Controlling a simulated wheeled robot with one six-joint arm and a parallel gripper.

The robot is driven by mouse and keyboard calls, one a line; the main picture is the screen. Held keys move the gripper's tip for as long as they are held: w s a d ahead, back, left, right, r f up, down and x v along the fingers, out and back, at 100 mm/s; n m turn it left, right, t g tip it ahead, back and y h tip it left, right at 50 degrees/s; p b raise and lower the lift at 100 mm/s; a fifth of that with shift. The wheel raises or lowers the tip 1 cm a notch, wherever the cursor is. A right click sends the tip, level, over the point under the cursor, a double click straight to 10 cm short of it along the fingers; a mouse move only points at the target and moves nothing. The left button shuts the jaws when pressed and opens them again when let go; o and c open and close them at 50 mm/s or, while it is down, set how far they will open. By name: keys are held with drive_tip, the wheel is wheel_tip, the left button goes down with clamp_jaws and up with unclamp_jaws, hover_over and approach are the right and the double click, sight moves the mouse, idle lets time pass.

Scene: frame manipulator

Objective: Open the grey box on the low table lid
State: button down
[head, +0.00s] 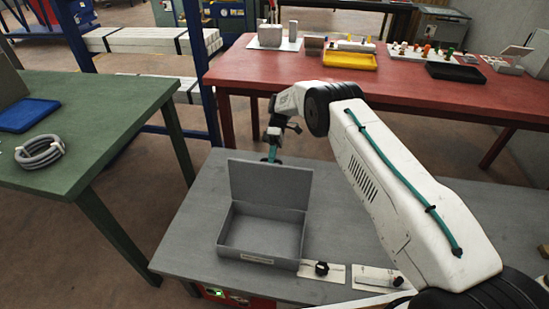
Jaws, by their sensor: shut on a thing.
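The grey box (262,252) stands on the low grey table (190,240), and I look into its empty inside. Its lid (270,187) stands raised, about upright, along the box's far edge. My gripper (271,157) is at the top edge of the lid, near its middle, and is shut on it. The lower ends of the fingers are partly hidden by the lid.
Two small plates with dark knobs (321,268) lie right of the box. A red table (300,77) with trays and small parts stands behind. A green table (90,110) with a coiled grey hose (40,152) stands left. My arm spans the right side.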

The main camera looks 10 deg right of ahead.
drive_tip(key=shift+w+d+f+g, duration=0.3)
drive_tip(key=shift+f+g, duration=0.1)
drive_tip(key=shift+f, duration=0.1)
drive_tip(key=shift+a, duration=0.15)
drive_tip(key=c, duration=1.5)
unclamp_jaws()
drive_tip(key=shift+a, duration=0.15)
drive_tip(key=shift+o, duration=0.2)
drive_tip(key=shift+w+r, duration=0.1)
drive_tip(key=shift+r, duration=0.1)
